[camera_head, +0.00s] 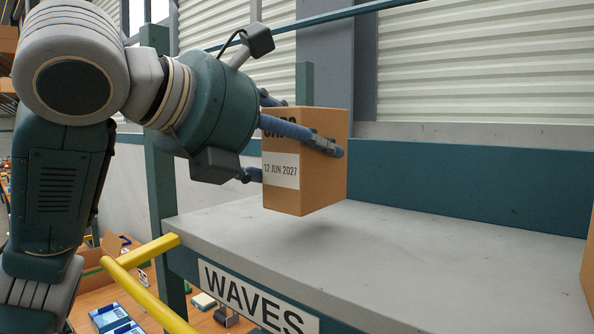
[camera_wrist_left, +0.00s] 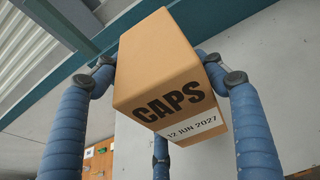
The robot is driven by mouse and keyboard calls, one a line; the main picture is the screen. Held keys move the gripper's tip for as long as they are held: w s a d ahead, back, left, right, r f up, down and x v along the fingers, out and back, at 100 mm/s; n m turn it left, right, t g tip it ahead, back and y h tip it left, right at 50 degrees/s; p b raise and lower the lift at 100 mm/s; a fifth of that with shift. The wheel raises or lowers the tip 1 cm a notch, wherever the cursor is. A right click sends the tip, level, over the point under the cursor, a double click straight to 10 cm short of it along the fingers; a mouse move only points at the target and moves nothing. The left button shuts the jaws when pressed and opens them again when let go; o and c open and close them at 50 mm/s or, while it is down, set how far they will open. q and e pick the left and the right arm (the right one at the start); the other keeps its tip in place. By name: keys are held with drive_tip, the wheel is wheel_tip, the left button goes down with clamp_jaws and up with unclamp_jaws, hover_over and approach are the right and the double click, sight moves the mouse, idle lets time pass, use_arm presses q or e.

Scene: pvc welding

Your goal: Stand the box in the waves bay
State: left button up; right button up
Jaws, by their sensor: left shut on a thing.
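A tan cardboard box (camera_head: 325,180) with a white "12 JUN 2027" label is upright in the head view. The left wrist view shows the same box (camera_wrist_left: 165,65) with the word "CAPS" printed on it. My left gripper (camera_head: 302,145) is shut around the box, its blue fingers on the box's sides. The box is just above the grey shelf (camera_head: 420,255), with a shadow below and an apparent small gap. A "WAVES" sign (camera_head: 255,300) is on the shelf's front edge. My right gripper is not in view.
Part of another cardboard box (camera_head: 589,265) shows at the right edge of the shelf. A teal back rail (camera_head: 480,180) runs behind the shelf, and a teal post (camera_head: 160,170) stands at its left. Yellow bars (camera_head: 140,290) are at lower left. The shelf's middle is clear.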

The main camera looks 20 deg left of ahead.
sight(296, 174)
use_arm(q)
wheel_tip(296, 174, down, 4)
drive_tip(key=shift+r+p, duration=0.15)
drive_tip(key=shift+p, duration=0.2)
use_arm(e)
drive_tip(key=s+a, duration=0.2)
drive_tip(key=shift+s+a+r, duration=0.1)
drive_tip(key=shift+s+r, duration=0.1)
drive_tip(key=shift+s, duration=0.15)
use_arm(q)
drive_tip(key=o, duration=1.5)
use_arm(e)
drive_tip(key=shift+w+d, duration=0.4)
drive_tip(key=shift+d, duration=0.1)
